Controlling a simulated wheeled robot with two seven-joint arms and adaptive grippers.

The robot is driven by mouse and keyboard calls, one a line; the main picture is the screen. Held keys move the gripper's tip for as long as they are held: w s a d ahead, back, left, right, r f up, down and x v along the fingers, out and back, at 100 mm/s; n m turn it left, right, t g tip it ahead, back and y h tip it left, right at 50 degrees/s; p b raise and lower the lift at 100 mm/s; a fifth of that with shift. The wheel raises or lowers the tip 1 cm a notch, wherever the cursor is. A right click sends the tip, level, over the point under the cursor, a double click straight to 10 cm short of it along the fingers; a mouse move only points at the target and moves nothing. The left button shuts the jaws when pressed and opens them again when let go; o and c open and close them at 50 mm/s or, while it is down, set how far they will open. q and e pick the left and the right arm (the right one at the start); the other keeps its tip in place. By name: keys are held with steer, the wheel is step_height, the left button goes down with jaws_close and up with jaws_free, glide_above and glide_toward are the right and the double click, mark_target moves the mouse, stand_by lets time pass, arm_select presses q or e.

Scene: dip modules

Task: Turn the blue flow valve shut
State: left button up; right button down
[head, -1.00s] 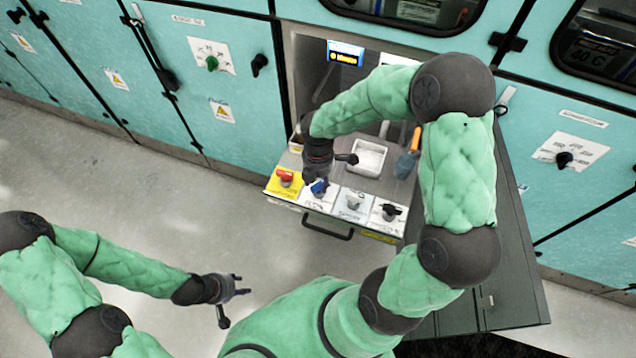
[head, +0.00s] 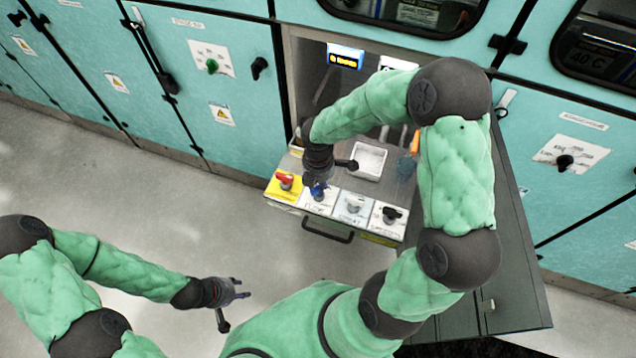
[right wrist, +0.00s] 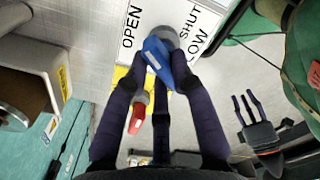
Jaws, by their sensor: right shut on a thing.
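The blue flow valve (head: 319,190) sits on a white plate on the front shelf, second from the left. My right gripper (head: 318,181) comes down on it from above and partly hides it. In the right wrist view the blue handle (right wrist: 158,58) is between the fingers of my right gripper (right wrist: 160,85), which are shut on it. The plate behind reads OPEN on the left and SHUT on the right; the handle lies slanted between these words. My left gripper (head: 238,289) is open and empty, low over the floor, away from the shelf.
A red valve (head: 285,180) on a yellow plate is close left of the blue one. A grey valve (head: 353,203) and a black valve (head: 391,213) stand to its right. A white tray (head: 369,162) lies behind. A drawer handle (head: 327,231) juts out in front.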

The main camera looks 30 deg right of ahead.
steer(key=m, duration=0.5)
steer(key=shift+d, duration=0.15)
steer(key=m, duration=0.5)
steer(key=shift+d+m, duration=0.1)
steer(key=shift+m, duration=0.2)
steer(key=shift+s, duration=0.1)
steer(key=c, duration=1)
jaws_free()
steer(key=shift+c, duration=0.2)
step_height(320, 180, up, 12)
